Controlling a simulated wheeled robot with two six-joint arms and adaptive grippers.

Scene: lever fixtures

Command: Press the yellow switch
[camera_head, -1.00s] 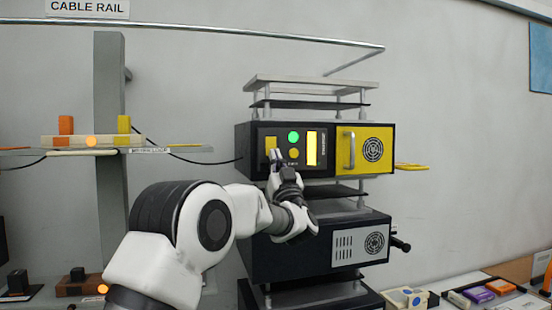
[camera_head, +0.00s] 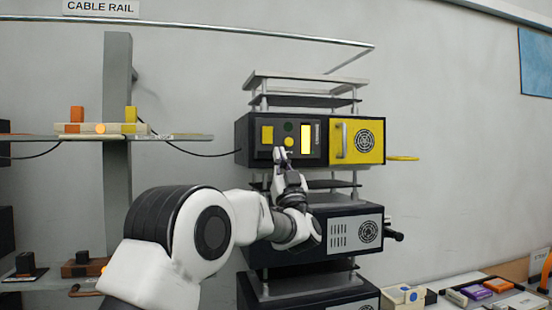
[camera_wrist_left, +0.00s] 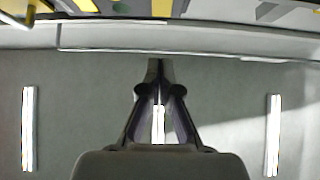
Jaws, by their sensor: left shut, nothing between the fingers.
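The dark device front (camera_head: 247,141) has a yellow rectangular switch (camera_head: 267,134) at its left. Beside it are a dark green round lamp (camera_head: 288,127) and a round yellow button (camera_head: 289,142). My left gripper (camera_head: 279,151) is shut and empty, its tips pointing up in front of the panel's lower edge, just below and right of the yellow switch. Contact cannot be told from the head view. In the left wrist view the shut fingertips (camera_wrist_left: 160,62) point toward the panel, which is cut off at the top; a yellow rectangle (camera_wrist_left: 161,7) shows there. My right gripper is not in view.
A pale lit display (camera_head: 306,138) and a yellow door with a handle (camera_head: 340,140) are right of the buttons. A lower dark unit (camera_head: 290,250) stands beneath. Shelves with blocks (camera_head: 180,136) are at the left, small boxes (camera_head: 405,294) at the lower right.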

